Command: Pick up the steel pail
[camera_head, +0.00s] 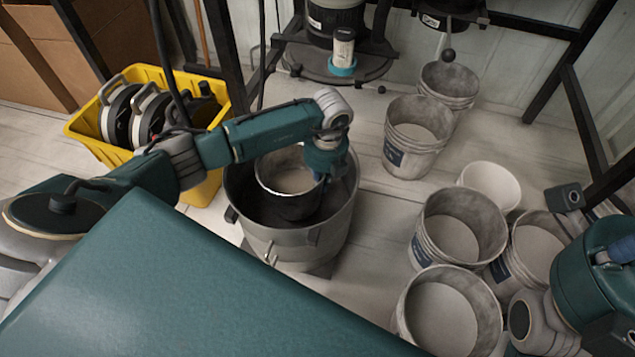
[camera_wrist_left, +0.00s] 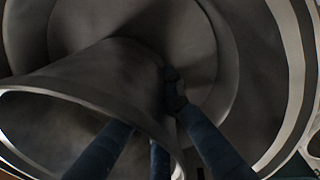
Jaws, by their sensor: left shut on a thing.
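The steel pail (camera_head: 288,206) is inside a large grey metal tub (camera_head: 285,252) in the head view, its opening facing up and its inside pale. My left gripper (camera_head: 322,180) reaches down into the tub at the pail's right side and is shut on the pail's rim. In the left wrist view the dark fingers (camera_wrist_left: 160,140) are at the rim of the pail (camera_wrist_left: 85,85), whose wall looks tilted there. I cannot tell whether the pail touches the tub's bottom.
A yellow crate (camera_head: 205,190) with several reels stands left of the tub. Several whitish buckets (camera_head: 410,165) stand at the right. A dark machine on a stand (camera_head: 335,60) is behind. Pale floor (camera_head: 375,235) is free between the tub and the buckets.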

